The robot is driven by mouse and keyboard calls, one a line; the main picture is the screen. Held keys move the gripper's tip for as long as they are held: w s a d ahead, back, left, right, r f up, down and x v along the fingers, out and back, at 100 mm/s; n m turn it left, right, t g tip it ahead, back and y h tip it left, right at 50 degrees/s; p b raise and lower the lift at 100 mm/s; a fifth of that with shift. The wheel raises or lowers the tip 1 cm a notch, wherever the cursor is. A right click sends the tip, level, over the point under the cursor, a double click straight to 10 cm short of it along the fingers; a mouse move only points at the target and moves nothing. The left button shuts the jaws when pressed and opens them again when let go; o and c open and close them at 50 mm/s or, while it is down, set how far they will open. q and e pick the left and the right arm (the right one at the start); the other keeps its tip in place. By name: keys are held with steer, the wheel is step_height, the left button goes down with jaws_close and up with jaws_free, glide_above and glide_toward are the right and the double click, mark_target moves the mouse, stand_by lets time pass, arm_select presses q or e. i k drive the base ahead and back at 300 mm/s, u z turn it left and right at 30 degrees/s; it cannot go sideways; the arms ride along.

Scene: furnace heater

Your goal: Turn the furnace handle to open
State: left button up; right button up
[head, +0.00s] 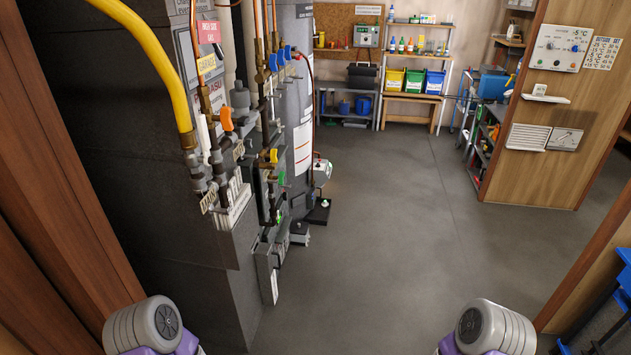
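The furnace unit (130,150) is a tall dark grey cabinet on the left, behind a thick yellow pipe (155,60). An orange valve handle (226,118) sits on the pipework at its right side and appears roughly upright. A second orange-yellow handle (271,156) is a little farther back, with blue handles (284,57) above it. I cannot tell which of these is the furnace handle. Neither gripper shows. Only rounded grey and purple parts of my two arms are at the bottom edge, apart from the pipework.
The grey floor (380,220) is clear through the middle. Wooden door framing (50,150) is close on the left. A wooden wall panel (535,110) with a thermostat stands at the right. Shelves with yellow, green and blue bins (414,80) are at the back.

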mark_target(281, 175)
steer(key=z, duration=0.45)
steer(key=i, duration=6.3)
steer(key=u, duration=5.5)
steer(key=i, duration=1.45)
steer(key=z, duration=0.05)
